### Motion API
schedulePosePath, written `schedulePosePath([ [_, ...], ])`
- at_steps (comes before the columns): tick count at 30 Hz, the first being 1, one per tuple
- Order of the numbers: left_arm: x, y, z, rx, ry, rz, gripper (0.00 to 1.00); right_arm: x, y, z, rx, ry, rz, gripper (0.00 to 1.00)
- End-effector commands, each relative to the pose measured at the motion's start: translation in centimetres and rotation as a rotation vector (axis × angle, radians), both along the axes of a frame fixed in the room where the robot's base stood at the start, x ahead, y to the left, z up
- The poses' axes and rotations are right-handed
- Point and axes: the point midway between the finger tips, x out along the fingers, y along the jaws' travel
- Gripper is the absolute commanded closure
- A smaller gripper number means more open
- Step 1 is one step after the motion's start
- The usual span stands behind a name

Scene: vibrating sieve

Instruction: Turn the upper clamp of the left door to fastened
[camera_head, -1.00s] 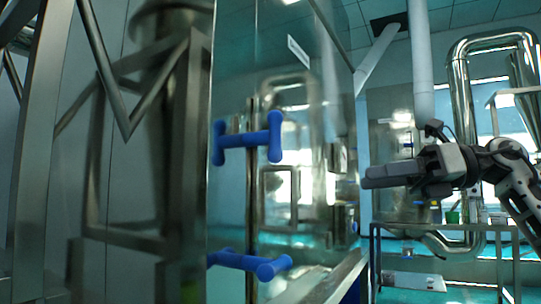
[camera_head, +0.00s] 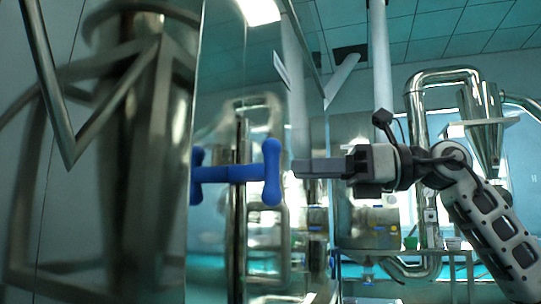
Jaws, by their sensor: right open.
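The upper clamp (camera_head: 271,172) is a blue bar with a thick upright handle at its right end, on the edge of the shiny metal door (camera_head: 216,100). Its bar runs level to the left and the handle stands upright. My right gripper (camera_head: 296,168) comes in from the right, level with the handle. Its fingers point left and their tips are close to the handle, with a small gap showing between. It holds nothing. The fingers overlap edge-on, so their spread is hard to see. My left gripper does not show.
Shiny metal cabinet walls and frame bars (camera_head: 70,155) fill the left side. Steel pipes (camera_head: 418,95) and a tank (camera_head: 368,228) stand behind my right arm. Open room lies above and below the right gripper.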

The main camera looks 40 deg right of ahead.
Motion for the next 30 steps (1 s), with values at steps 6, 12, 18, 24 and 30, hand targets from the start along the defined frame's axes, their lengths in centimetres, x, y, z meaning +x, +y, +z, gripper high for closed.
schedulePosePath([
  [6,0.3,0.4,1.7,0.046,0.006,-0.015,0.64,3.1,2.6,0.5,0.0,0.002,0.003,0.59],
  [12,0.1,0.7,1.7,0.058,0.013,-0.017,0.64,4.5,3.6,0.2,0.0,-0.001,0.001,0.59],
  [18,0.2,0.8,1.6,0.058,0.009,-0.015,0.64,4.7,3.8,0.0,0.001,-0.001,0.001,0.59],
  [24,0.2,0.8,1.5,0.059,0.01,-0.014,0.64,4.7,3.8,0.0,0.001,-0.001,0.001,0.79],
  [30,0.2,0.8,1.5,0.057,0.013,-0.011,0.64,4.7,3.8,0.0,0.001,-0.001,0.001,1.0],
])
